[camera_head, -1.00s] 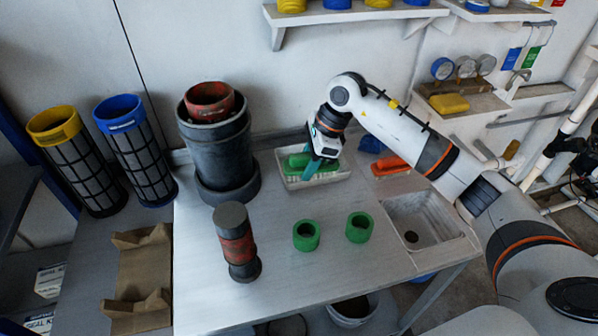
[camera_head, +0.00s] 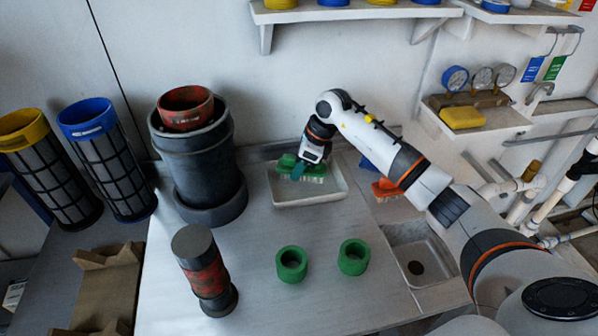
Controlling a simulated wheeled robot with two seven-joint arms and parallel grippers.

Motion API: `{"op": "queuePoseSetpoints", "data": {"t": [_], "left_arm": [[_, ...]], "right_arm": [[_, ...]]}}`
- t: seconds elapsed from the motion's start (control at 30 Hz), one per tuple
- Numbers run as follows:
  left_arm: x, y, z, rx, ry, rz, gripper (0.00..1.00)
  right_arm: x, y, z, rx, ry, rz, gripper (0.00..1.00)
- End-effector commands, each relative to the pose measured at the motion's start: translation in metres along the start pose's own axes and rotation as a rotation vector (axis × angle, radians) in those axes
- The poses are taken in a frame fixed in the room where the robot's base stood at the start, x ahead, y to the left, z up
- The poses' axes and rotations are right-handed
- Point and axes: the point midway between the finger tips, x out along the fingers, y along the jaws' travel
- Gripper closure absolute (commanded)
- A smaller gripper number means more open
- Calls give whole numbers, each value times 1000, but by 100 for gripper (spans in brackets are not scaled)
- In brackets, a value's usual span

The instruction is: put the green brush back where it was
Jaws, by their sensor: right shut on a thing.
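The green brush (camera_head: 287,161), with pale bristles facing down, is at the back of the white tray (camera_head: 309,199), over its rear rim. The brush looks raised above the tray floor, but the exact gap is hard to tell. My right gripper (camera_head: 299,171) reaches down from above and is shut on the green brush, covering part of its handle. The tray floor in front of the brush is bare. My left gripper is not in view.
An orange brush (camera_head: 385,188) lies right of the tray, with a blue item (camera_head: 369,168) behind it. Two green rings (camera_head: 292,264) and a dark red-banded cylinder (camera_head: 205,272) stand in front. A large grey vessel (camera_head: 197,165) stands left, a sink (camera_head: 418,268) right.

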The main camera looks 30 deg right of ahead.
Motion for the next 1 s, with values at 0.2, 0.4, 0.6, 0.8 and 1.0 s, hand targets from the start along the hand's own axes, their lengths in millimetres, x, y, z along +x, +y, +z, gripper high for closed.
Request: {"op": "queuePoseSetpoints", "data": {"t": [0.2,0.4,0.6,0.8,1.0], "left_arm": [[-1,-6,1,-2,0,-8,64],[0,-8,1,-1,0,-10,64],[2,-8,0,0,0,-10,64],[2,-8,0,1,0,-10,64],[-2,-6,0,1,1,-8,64]], "right_arm": [[22,0,9,0,1,0,87],[22,0,9,0,0,0,87],[24,0,10,0,-1,0,49],[24,0,10,0,-1,0,40],[21,0,8,0,0,-1,40]]}}
